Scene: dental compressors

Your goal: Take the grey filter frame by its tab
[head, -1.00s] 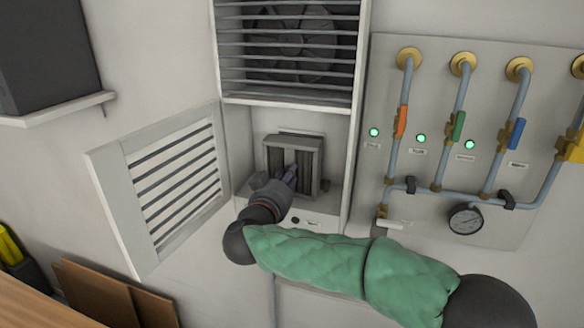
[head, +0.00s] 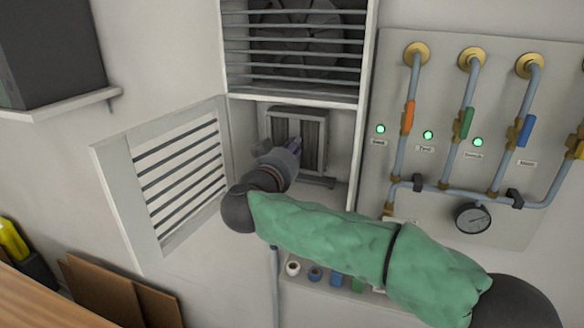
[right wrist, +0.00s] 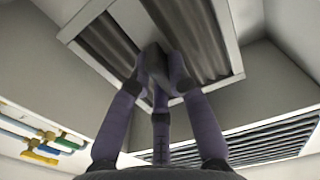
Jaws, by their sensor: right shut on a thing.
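The grey filter frame (head: 326,140) is upright in the open cabinet bay below the fan grille, with dark pleated panels inside a pale rim. In the right wrist view its rim (right wrist: 222,22) fills the top. My right gripper (head: 295,147) is in front of the frame. Its fingers (right wrist: 155,70) are shut on the dark tab (right wrist: 152,62), which they partly cover. A dark rail (head: 318,181) shows below the frame, which looks raised above it. My left gripper is not in view.
A louvred door (head: 165,180) stands open on the left. The fan grille (head: 295,50) is above. Small coloured fittings (head: 315,273) sit below my arm.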

